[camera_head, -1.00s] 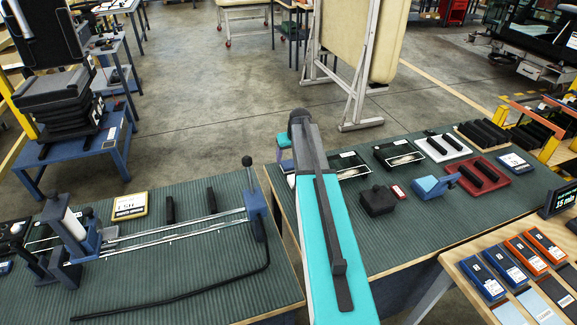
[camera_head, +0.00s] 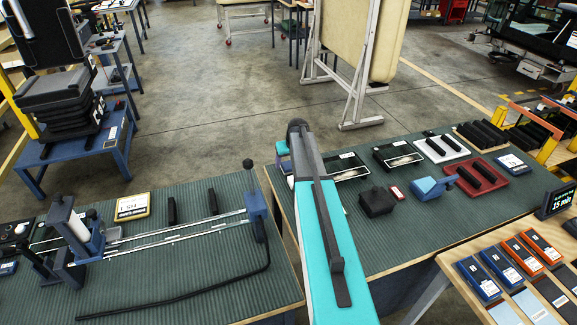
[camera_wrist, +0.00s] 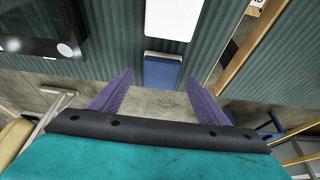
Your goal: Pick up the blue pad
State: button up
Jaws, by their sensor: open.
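A small blue pad (camera_wrist: 162,72) with a pale upper edge shows in the wrist view, at the end of the green ribbed mat and just below a white plate (camera_wrist: 172,18). My gripper (camera_wrist: 158,95) is open, with its two purple fingers spread left and right of the pad's line. The pad appears ahead of the fingertips, and nothing is between them. In the head view, my gripper (camera_head: 282,149) shows only partly at the left of my teal and grey arm. I cannot make out the pad there; my arm may hide it.
Left of my arm, a bench (camera_head: 190,260) carries a blue lever device (camera_head: 80,230) and rails. The right bench (camera_head: 400,240) holds black trays, a black block (camera_head: 376,200), a blue device (camera_head: 432,188) and a red tray (camera_head: 482,177). A dark screen tray (camera_wrist: 40,30) lies left in the wrist view.

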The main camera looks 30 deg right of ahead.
aim_at(289, 165)
jog(key=shift+x, duration=0.95)
jog(key=shift+r, duration=0.1)
jog(key=c, duration=1.1)
jog(key=shift+r, duration=0.1)
jog(key=shift+c, duration=0.2)
notch_tip(289, 165, up, 10)
jog(key=b, duration=0.3)
